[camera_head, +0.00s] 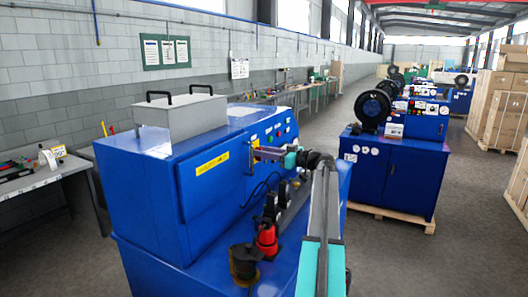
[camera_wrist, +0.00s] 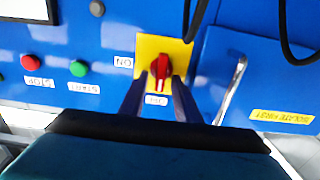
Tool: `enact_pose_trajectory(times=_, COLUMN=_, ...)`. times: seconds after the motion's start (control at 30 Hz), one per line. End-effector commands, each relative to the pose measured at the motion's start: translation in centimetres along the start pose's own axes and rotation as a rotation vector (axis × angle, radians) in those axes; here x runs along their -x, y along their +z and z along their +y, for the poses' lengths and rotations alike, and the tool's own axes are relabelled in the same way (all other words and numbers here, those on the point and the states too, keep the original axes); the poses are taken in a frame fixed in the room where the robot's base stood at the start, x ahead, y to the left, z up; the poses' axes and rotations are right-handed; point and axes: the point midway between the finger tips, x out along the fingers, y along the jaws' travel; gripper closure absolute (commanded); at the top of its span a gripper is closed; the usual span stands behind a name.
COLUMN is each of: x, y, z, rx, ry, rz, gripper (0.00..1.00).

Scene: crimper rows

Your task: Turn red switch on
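The red switch (camera_wrist: 159,68) sits on a yellow square plate (camera_wrist: 150,50) on the blue machine's front panel. In the wrist view its handle stands upright in the picture, in line with the label below it, which looks like OFF and is partly hidden between my fingers. The ON label (camera_wrist: 124,62) is to the left of the plate. My gripper (camera_wrist: 161,80) is open, with one finger on each side of the handle's lower part; I cannot tell whether they touch it. In the head view my gripper (camera_head: 264,154) is at the panel and mostly hides the switch.
A red STOP button (camera_wrist: 28,62) and a green START button (camera_wrist: 78,69) lie left of the switch. A silver handle (camera_wrist: 232,88) is close on the right, and a black cable hangs nearby. Black and red parts (camera_head: 267,238) stand on the machine's ledge below my arm.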

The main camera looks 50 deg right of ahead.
Motion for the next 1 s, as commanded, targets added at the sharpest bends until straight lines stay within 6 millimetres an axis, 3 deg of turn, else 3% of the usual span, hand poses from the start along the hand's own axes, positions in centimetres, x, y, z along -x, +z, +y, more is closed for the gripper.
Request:
enact_pose_trajectory(times=0.17, x=0.02, y=0.03, z=0.01, rx=0.0, ry=0.0, rz=0.0, gripper=0.7)
enact_pose_trajectory(times=0.37, x=0.05, y=0.03, z=0.01, rx=0.0, ry=0.0, rz=0.0, gripper=1.0)
enact_pose_trajectory(times=1.0, x=0.09, y=0.31, z=0.26, rx=-0.11, ry=0.002, rz=0.001, gripper=1.0)
